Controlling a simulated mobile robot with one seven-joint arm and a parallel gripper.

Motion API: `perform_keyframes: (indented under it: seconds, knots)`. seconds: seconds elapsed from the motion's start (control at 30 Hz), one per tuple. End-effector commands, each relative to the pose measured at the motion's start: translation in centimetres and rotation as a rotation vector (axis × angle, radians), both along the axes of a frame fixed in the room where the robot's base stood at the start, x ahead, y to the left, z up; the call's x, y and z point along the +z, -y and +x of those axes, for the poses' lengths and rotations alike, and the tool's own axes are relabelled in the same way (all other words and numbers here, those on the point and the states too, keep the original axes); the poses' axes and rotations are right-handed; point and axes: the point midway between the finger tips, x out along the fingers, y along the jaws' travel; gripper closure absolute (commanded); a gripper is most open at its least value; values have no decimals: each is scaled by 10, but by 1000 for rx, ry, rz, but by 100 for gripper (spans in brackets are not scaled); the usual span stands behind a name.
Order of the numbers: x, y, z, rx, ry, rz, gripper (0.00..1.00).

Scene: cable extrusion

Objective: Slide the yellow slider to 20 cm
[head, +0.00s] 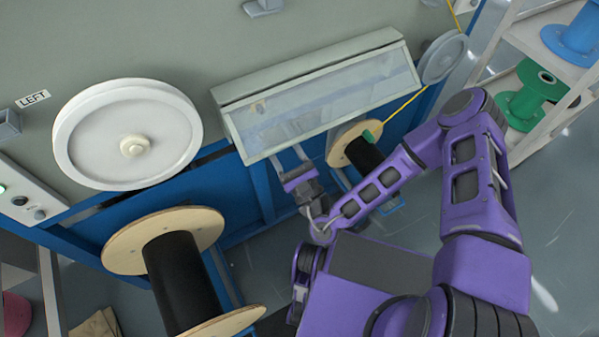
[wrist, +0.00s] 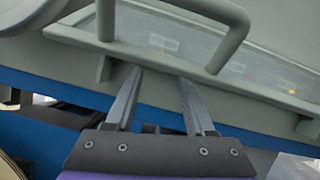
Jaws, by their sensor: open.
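I cannot make out a yellow slider in either view. My gripper (head: 289,159) is at the lower edge of a grey box with a clear window (head: 325,98). In the wrist view my gripper (wrist: 162,80) is open, with nothing between its two fingers. A grey bar handle (wrist: 232,42) on the box front is just beyond the fingertips; I cannot tell whether they touch the box.
A large white pulley (head: 128,133) is at left, a smaller one (head: 444,57) at right. A big black-wound spool (head: 180,280) stands below left and a small reel (head: 352,150) right of my gripper. A shelf (head: 535,45) holds green (head: 525,105) and blue spools (head: 575,40).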

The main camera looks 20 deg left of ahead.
Motion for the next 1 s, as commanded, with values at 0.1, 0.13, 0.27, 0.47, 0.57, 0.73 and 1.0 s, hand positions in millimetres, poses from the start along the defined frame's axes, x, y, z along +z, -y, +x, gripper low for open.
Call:
perform_keyframes:
  seconds: [0.1, 0.13, 0.27, 0.47, 0.57, 0.73, 1.0]
  knots:
    - [-13, 23, -18, -1, -6, -1, 46]
    - [-15, 28, -23, -2, -6, -1, 46]
    - [-27, 51, -41, -1, -5, 0, 46]
    - [-41, 77, -62, -2, -3, -1, 46]
    - [-44, 85, -68, -2, -1, 0, 46]
    - [-47, 90, -73, -1, 0, 0, 46]
    - [-47, 90, -73, 0, 0, 0, 46]
